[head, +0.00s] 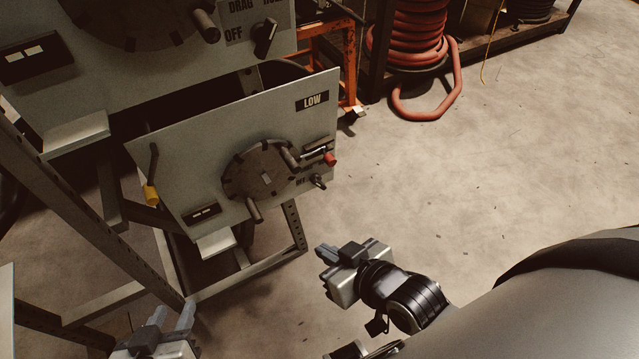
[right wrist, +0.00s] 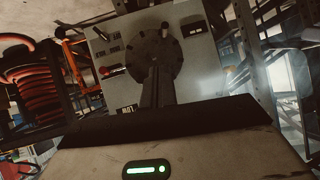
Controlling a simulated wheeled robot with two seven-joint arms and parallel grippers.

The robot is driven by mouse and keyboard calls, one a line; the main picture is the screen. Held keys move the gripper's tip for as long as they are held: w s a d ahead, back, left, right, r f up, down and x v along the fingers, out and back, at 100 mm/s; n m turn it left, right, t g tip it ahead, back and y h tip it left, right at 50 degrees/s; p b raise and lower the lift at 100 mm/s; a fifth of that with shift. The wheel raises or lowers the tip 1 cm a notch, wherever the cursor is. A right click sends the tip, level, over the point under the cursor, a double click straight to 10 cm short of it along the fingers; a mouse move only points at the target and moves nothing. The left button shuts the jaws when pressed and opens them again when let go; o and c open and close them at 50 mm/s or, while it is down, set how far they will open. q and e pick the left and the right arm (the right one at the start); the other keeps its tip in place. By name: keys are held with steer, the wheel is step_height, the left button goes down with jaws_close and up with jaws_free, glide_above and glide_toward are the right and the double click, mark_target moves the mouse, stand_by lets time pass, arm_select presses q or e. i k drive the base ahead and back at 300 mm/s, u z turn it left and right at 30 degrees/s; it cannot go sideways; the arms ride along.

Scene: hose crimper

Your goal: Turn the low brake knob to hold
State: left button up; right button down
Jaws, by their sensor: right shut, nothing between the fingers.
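The low brake knob (head: 318,181) is a small dark knob at the lower right of the grey panel (head: 190,170) marked LOW (head: 312,101). An OFF label sits at its left; its exact pointing is too small to tell. My right gripper (head: 322,252) is shut and empty, below the knob and apart from it. In the right wrist view its closed fingers (right wrist: 157,88) overlap the round disc (right wrist: 155,52) of the panel, which shows upside down there. My left gripper (head: 172,316) is open and empty at the bottom left of the head view.
A red-tipped lever (head: 330,159) is just above the knob. A dark disc (head: 262,172) with handles is to its left, and a yellow-tipped lever (head: 151,192) farther left. An upper panel (head: 150,90) has its own knob (head: 266,38). Floor (head: 430,180) to the right is clear.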

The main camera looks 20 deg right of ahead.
mark_target(316, 178)
steer(key=u, duration=0.75)
steer(key=i, duration=0.35)
steer(key=z, duration=1.25)
